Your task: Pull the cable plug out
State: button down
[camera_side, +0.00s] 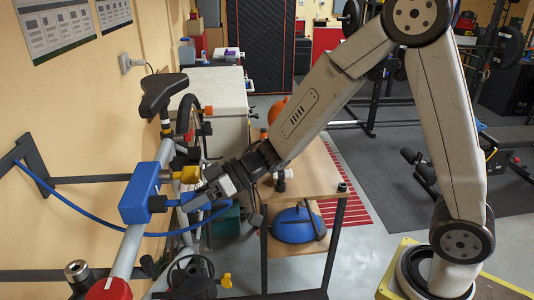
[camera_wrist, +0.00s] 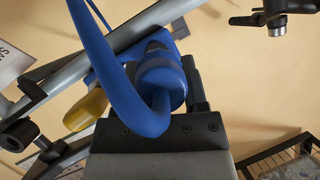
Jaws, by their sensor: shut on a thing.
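The blue box (camera_side: 140,193) is mounted on a grey tube frame, with a dark round socket (camera_side: 157,204) facing my gripper. My gripper (camera_side: 194,199) is shut on the blue cable plug (camera_side: 188,205) in front of that socket. In the wrist view the plug (camera_wrist: 160,85) sits at the dark jaws (camera_wrist: 155,132), with the blue box (camera_wrist: 108,68) behind. The blue cable (camera_side: 75,208) loops from the plug under the box to the wall at left; it also crosses the wrist view (camera_wrist: 100,55). I cannot tell how deep the plug sits in the socket.
A yellow knob (camera_side: 188,174) sticks out just above the plug. A bicycle-like frame with a black saddle (camera_side: 163,92) stands along the wall. A wooden table (camera_side: 312,180) lies below and beyond my arm, with a blue round thing (camera_side: 296,225) on its lower shelf.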

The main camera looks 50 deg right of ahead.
jog(key=s+d, duration=0.5)
jog(key=shift+s+d, duration=0.2)
dwell(1.6)
